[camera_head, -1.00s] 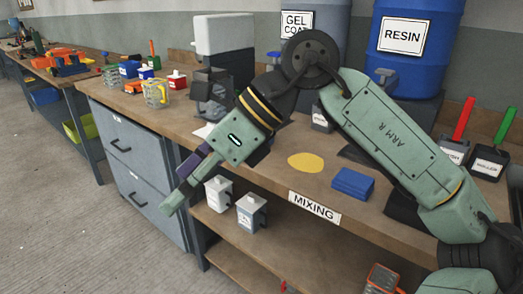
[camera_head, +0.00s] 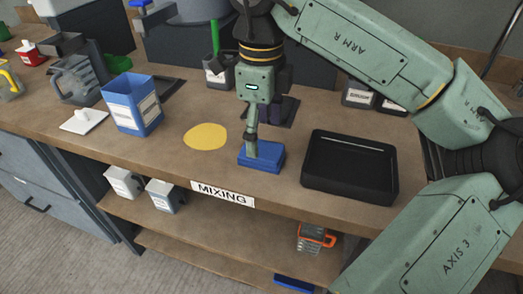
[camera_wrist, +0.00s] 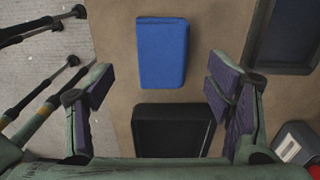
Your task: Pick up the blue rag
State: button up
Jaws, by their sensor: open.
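The blue rag (camera_head: 270,160) is a folded, flat block lying on the wooden bench just behind the MIXING label. It also shows whole at the top middle of the wrist view (camera_wrist: 161,52). My gripper (camera_head: 251,148) points down over the rag in the head view and hides part of it. In the wrist view my gripper (camera_wrist: 162,90) is open, with its two dark pads wide apart and nothing between them. The rag lies ahead of the pads there, roughly centred between them. I cannot tell how high the fingertips are above it.
A black tray (camera_head: 314,181) stands close right of the rag. A yellow patch (camera_head: 205,136) lies to its left, with a blue labelled container (camera_head: 138,112) beyond.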

aim_at(262, 149)
notch_tip(262, 149, down, 5)
jog(key=shift+w+p, duration=0.1)
jog(key=shift+p, duration=0.55)
jog(key=shift+c, duration=0.4)
jog(key=c, duration=1.1)
